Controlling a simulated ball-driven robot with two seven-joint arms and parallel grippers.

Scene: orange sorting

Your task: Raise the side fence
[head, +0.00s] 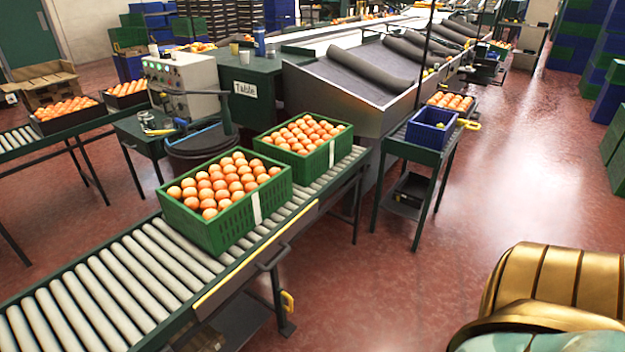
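A roller conveyor (135,268) runs from the lower left up to the middle. A long bar with a yellow top edge (241,270) lies low along its right side, at about roller height; it may be the side fence, but I cannot tell for sure. A dark handle (273,258) sits on the outer side near it. Two green crates full of oranges stand on the rollers, the nearer crate (241,220) and the farther crate (322,160). Neither of my grippers is in view.
A small table (420,153) with a blue crate (431,128) stands right of the conveyor. A control box (190,83) and a green cabinet (245,92) stand behind it. The red floor (400,275) to the right is open. A conveyor leg (282,300) with a yellow lever stands below.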

